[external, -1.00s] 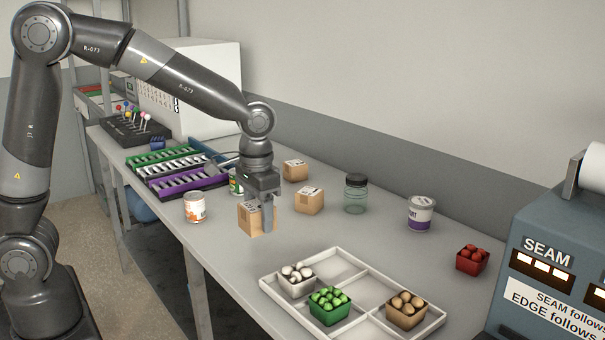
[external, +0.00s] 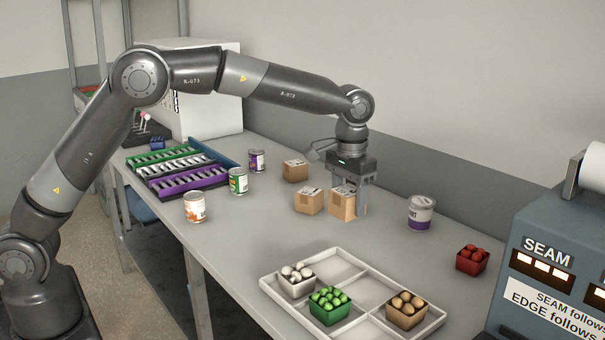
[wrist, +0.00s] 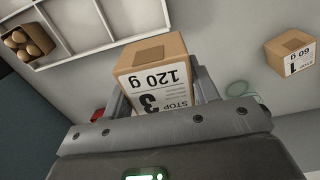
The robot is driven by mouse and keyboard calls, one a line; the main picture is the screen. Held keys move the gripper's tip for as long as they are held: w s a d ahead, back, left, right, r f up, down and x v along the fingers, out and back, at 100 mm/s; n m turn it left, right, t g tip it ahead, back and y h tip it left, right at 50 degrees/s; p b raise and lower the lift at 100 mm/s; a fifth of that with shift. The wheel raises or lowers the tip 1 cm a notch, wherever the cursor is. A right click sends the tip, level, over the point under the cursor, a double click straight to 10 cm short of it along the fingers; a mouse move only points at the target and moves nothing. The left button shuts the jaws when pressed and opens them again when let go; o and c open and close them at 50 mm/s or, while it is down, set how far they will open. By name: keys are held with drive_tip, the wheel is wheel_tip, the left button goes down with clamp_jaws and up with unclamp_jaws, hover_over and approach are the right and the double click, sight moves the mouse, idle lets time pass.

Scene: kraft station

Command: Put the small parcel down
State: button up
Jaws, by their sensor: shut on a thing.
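My gripper (external: 357,203) is shut on a small cardboard parcel (external: 341,204) with a white label. In the wrist view the held parcel (wrist: 150,58) sits between the fingers, and its label reads STOP 3 and 120 g. It is upright over the grey table, right beside another parcel (external: 309,201) in the external view. I cannot tell whether its base touches the table. A third parcel (external: 295,170) stands farther back. The wrist view shows a parcel marked 60 g (wrist: 291,53) at the right, apart from the held one.
A glass jar is hidden behind my gripper in the external view; its greenish outline (wrist: 241,88) shows in the wrist view. A white divided tray (external: 347,254) holds punnets in front. The table between is clear.

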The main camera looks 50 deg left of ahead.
drive_tip(key=shift+w+d+f, duration=0.1)
drive_tip(key=shift+w, duration=0.25)
drive_tip(key=shift+w+f, duration=0.15)
drive_tip(key=shift+w, duration=0.15)
hover_over(350, 231)
wheel_tip(350, 231, down, 7)
drive_tip(key=shift+s+r, duration=0.1)
drive_tip(key=shift+r, duration=0.05)
drive_tip(key=shift+f, duration=1.95)
drive_tip(key=shift+f, duration=0.15)
drive_tip(key=o, duration=1)
drive_tip(key=shift+o, duration=0.2)
